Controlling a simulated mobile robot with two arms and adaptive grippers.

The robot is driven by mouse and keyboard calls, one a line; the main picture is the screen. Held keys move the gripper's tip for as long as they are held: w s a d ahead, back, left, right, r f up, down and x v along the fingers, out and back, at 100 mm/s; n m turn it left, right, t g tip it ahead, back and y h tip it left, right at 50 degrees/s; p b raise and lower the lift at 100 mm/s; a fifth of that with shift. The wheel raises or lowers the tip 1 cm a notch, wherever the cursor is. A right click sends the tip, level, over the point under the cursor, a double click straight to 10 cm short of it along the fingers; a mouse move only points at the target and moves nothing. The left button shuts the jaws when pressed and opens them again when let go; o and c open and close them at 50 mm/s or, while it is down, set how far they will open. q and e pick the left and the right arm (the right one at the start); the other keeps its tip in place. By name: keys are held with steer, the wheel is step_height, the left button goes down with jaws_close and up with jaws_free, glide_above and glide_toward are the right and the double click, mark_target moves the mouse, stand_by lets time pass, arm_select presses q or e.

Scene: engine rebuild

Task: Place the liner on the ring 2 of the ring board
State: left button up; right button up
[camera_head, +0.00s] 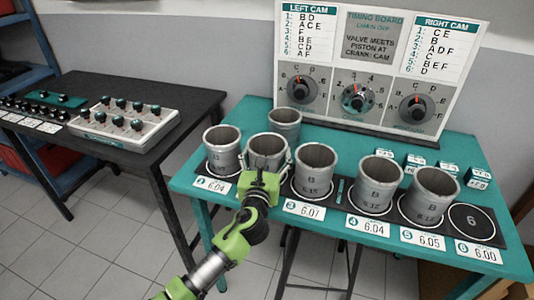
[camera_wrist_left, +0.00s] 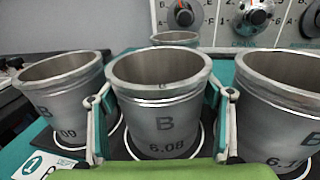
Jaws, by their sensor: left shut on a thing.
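The liner (camera_wrist_left: 165,122), a grey metal cylinder marked B 6.08, stands upright between the fingers of my left gripper (camera_head: 267,168). It also shows in the head view (camera_head: 267,146), at the second place from the left on the dark ring board (camera_head: 337,213). A white ring curves around its lower end in the left wrist view; whether its base touches the board I cannot tell. The gripper is shut on it, one finger on each side. The label of ring 2 is hidden behind the gripper in the head view. My right gripper is not in view.
Liners stand close on both sides, at ring 1 (camera_head: 222,150) and ring 3 (camera_head: 314,172), with more at rings 4 (camera_head: 375,186) and 5 (camera_head: 431,197). Ring 6 (camera_head: 472,221) is empty. Another liner (camera_head: 285,122) stands behind, before the timing board (camera_head: 374,75).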

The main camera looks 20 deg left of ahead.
arm_select(q)
steer(key=o, duration=1.2)
steer(key=shift+f, duration=0.1)
steer(key=shift+c, duration=0.2)
steer(key=s, duration=0.4)
steer(key=s+d, duration=0.1)
steer(key=s, duration=0.3)
steer(key=s+d, duration=0.1)
steer(key=s, duration=0.3)
steer(key=shift+b, duration=0.3)
steer(key=shift+w, duration=0.1)
